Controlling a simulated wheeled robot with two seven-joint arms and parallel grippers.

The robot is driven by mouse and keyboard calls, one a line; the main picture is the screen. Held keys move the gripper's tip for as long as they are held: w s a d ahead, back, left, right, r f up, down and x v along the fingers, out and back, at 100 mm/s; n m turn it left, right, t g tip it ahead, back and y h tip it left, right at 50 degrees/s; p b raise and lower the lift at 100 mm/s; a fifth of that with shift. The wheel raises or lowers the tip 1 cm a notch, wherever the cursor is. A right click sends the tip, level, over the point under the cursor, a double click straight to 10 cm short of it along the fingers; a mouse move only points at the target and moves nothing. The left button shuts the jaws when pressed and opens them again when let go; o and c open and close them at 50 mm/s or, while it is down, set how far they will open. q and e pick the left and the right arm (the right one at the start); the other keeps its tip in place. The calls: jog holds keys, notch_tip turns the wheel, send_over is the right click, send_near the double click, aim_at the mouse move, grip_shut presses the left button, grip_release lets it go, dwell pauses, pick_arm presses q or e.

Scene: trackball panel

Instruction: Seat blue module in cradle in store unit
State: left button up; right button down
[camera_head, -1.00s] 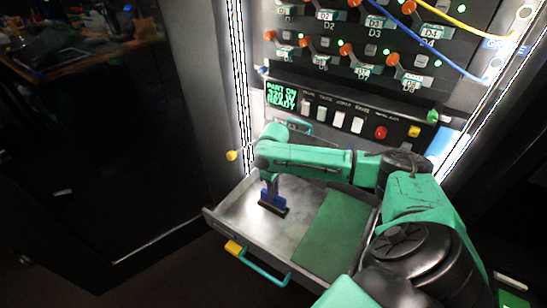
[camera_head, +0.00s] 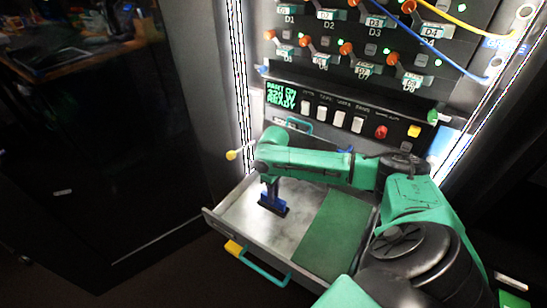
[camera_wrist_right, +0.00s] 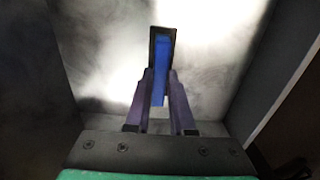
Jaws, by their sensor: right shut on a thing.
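The blue module (camera_head: 271,201) stands in a dark narrow holder on the bare metal left part of the open drawer (camera_head: 243,219). My right gripper (camera_head: 270,188) reaches down from above and is shut on the blue module. In the right wrist view the two fingers of the right gripper (camera_wrist_right: 159,100) close on both sides of the blue module (camera_wrist_right: 163,62), which has a dark frame around its far end. Whether the dark frame touches the drawer floor is hard to tell. My left gripper is not in view.
A green mat (camera_head: 334,233) covers the drawer's right part. The drawer front has a teal handle (camera_head: 264,270) and a yellow block (camera_head: 233,247). Behind stands a panel with a green screen (camera_head: 281,95), white switches and a red button (camera_head: 380,132). Cables (camera_head: 440,52) hang at upper right.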

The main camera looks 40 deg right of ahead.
jog(key=shift+f, duration=0.4)
jog(key=c, duration=0.7)
grip_release()
jog(key=shift+r, duration=0.15)
notch_tip(320, 180, up, 14)
jog(key=p, duration=0.5)
jog(key=shift+r, duration=0.15)
